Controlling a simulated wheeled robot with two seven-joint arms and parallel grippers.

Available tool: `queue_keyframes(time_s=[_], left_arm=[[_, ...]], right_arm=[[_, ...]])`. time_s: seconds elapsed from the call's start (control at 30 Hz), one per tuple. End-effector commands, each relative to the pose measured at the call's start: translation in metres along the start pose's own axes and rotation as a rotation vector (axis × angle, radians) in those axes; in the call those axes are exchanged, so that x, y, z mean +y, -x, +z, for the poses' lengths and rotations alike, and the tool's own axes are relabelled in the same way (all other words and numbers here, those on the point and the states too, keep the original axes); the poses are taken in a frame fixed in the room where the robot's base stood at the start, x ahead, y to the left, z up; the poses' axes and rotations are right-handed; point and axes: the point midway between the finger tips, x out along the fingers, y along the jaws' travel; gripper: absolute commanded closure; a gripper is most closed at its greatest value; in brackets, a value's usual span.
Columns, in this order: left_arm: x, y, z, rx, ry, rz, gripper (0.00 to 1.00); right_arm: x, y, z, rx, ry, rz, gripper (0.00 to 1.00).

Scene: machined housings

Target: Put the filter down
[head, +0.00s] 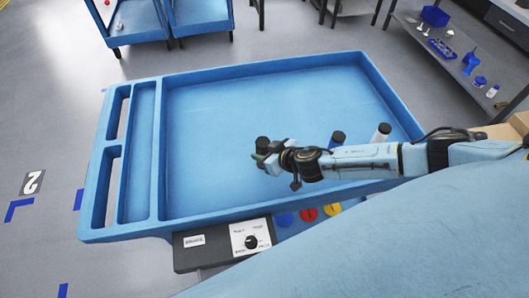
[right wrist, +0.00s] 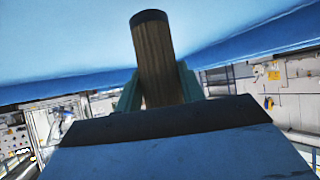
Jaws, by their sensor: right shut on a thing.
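The filter is a brown, ribbed cylinder with a dark end cap. It stands out between the fingers in the right wrist view (right wrist: 154,58), and its dark cap shows in the head view (head: 262,143). My right gripper (head: 266,158) is shut on it, with the teal fingers on either side (right wrist: 160,90). The gripper and filter are over the lower middle of the blue tray-top cart (head: 260,66). I cannot tell whether the filter touches the tray floor. The gripper hides its lower part. My left gripper is not in view.
A white bottle with a dark cap (head: 380,134) and a dark-capped blue item (head: 337,138) stand beyond my right forearm. The tray's middle and far left are bare. Narrow compartments (head: 141,150) line its left side.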

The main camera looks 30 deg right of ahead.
Motion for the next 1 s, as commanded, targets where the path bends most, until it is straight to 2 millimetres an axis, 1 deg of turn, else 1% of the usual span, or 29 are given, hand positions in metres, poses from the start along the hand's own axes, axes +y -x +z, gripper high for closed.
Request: queue_keyframes(time_s=[0.2,0.53,0.7,0.73,0.87,1.0], left_arm=[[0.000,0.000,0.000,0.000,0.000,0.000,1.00],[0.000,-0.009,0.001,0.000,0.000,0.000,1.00],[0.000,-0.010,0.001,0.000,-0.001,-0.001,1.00],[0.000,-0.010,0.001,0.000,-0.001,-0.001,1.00],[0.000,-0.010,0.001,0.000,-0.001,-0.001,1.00],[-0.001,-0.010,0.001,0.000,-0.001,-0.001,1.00]], right_arm=[[0.000,0.000,-0.001,0.001,0.000,0.000,0.85],[0.000,-0.006,0.009,0.000,-0.002,0.001,0.85],[0.000,-0.006,0.009,0.000,-0.001,0.001,0.85],[0.000,-0.006,0.009,0.000,-0.001,0.001,0.57],[0.000,-0.006,0.009,0.000,0.000,0.001,0.41],[0.000,-0.006,0.009,0.000,0.000,0.001,0.40]])
